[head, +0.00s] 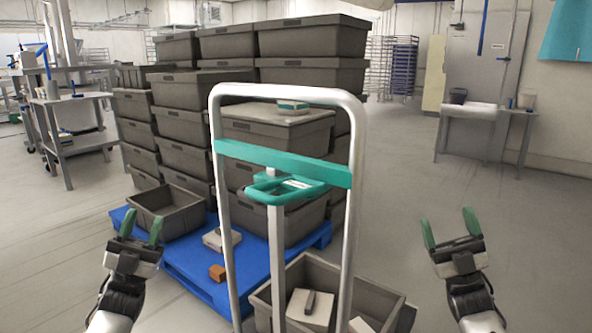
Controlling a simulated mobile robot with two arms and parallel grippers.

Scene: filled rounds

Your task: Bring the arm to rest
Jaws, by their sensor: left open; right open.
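My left gripper (141,229) is at the lower left with its two green fingertips apart and nothing between them. It is in front of the blue pallet's left corner. My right gripper (450,229) is at the lower right, also open and empty, over bare floor. Both grippers point up and away from me, and neither is seen touching anything.
A trolley handle frame (357,190) with a teal bar stands between my arms. An open crate (380,296) holding several items is low in front. The floor at right (520,240) is clear.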

